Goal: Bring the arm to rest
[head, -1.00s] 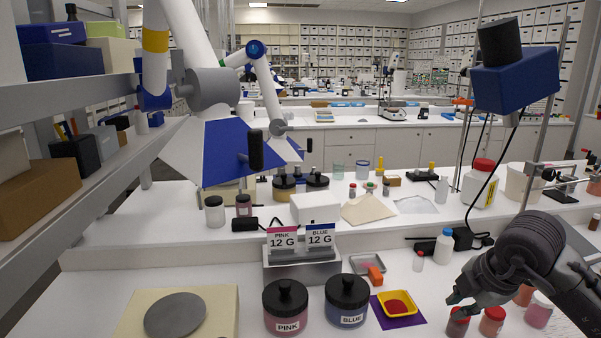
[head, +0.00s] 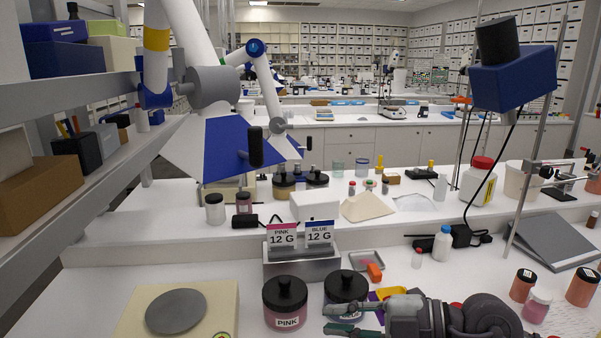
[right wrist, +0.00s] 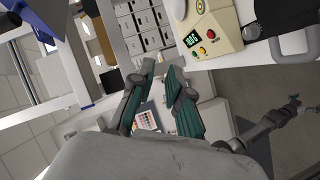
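My right gripper (head: 328,319) reaches in from the lower right of the head view and points left, low in front of the blue jar (head: 345,286). Its two teal-padded fingers are apart with nothing between them. The fingers also show in the right wrist view (right wrist: 160,68), again empty. The arm hides the lower part of the blue jar and most of the yellow tray (head: 392,292). A dark arm with a small gripper (right wrist: 293,103), which looks like my left, shows at the right of the wrist view; its fingers are too small to judge.
The pink jar (head: 286,302) stands left of my right gripper, beside a beige scale with a round plate (head: 176,311). A metal stand (head: 302,262) holds two label cards behind. Several small jars (head: 523,285) stand at right, near a grey folder-like slab (head: 556,241).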

